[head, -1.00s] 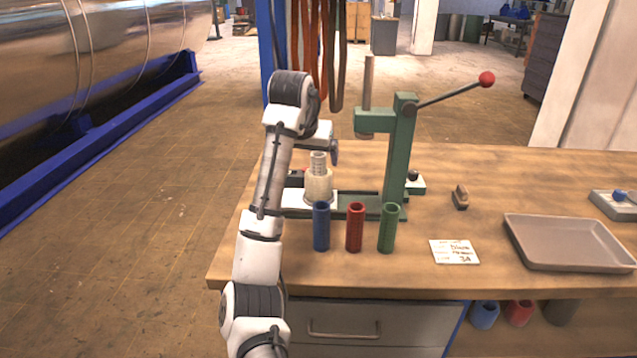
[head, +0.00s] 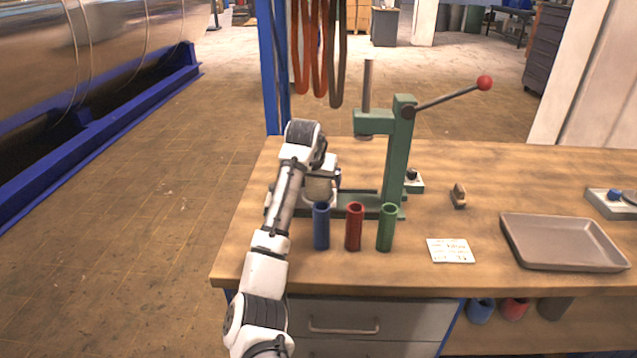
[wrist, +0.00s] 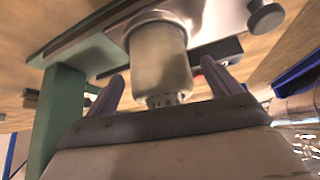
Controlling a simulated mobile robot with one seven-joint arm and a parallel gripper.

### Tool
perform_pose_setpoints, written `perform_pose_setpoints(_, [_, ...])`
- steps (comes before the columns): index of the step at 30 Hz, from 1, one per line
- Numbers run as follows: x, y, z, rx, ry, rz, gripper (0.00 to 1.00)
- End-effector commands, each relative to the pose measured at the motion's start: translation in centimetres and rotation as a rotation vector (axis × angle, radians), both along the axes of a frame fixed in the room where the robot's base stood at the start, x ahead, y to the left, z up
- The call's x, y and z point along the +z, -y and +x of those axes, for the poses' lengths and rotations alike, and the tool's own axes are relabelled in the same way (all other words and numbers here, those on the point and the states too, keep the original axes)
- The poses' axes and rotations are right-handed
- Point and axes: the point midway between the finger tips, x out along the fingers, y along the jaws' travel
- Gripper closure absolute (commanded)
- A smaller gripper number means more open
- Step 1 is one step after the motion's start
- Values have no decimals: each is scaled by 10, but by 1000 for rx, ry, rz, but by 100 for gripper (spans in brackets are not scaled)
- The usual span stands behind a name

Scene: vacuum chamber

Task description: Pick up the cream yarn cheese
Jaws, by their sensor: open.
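The cream yarn cheese (wrist: 160,58) is a wide pale cylinder with a narrower neck at the end nearest me. In the head view a cream part of it (head: 318,190) shows behind the blue tube, and my arm hides much of it. It stands at the base of the green press. In the wrist view my gripper (wrist: 163,88) is open, with one finger on each side of the neck end. Gaps show between the fingers and the cheese. The fingertips are mostly hidden in the head view.
The green press (head: 397,150) rises just right of my gripper, its red-knobbed lever reaching right. Blue (head: 321,228), red (head: 354,228) and green (head: 387,229) tubes stand in front. A card (head: 450,251), a brush (head: 459,196) and a tray (head: 515,246) lie further right.

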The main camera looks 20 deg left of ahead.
Motion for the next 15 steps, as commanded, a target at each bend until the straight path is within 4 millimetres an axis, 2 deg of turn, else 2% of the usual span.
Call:
perform_pose_setpoints(4, [0, 0, 0, 0, 0, 0, 13])
perform_pose_setpoints(15, [0, 0, 0, 0, 1, 0, 61])
